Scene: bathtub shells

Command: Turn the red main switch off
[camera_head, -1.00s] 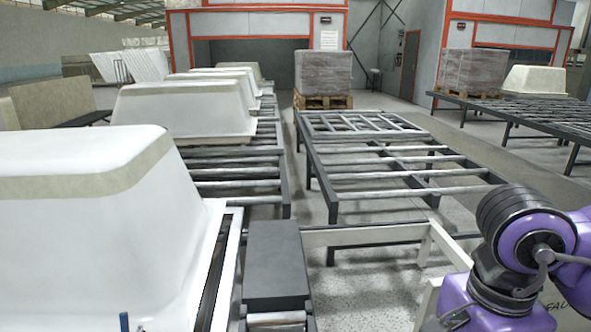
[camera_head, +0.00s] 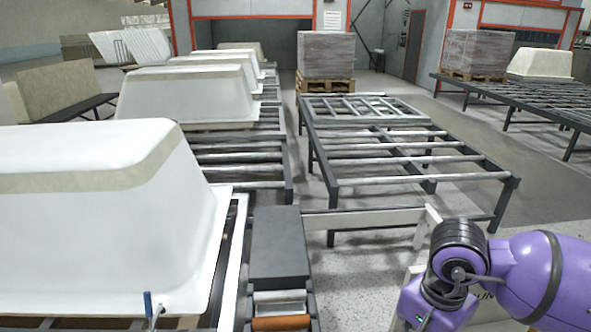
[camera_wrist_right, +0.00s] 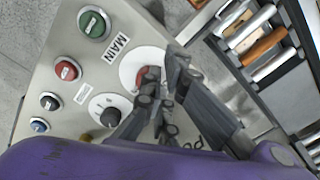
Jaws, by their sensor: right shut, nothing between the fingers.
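The red main switch (camera_wrist_right: 141,77) sits on a round white plate beside the MAIN label on a pale control panel (camera_wrist_right: 60,125), in the right wrist view. My right gripper (camera_wrist_right: 165,78) is shut and empty, with its dark fingers right at the switch and covering part of it. I cannot tell whether the fingers touch the switch, and its handle position is hidden. In the head view only my purple right arm shows at the lower right, and the gripper is out of the picture. My left gripper is not in view.
The panel also has a green button (camera_wrist_right: 95,23), a red button (camera_wrist_right: 67,70), a black knob (camera_wrist_right: 105,111) and small lamps. A roller conveyor (camera_wrist_right: 262,45) runs beside it. White tub shells (camera_head: 90,215) stand at left; an empty roller table (camera_head: 400,165) is ahead.

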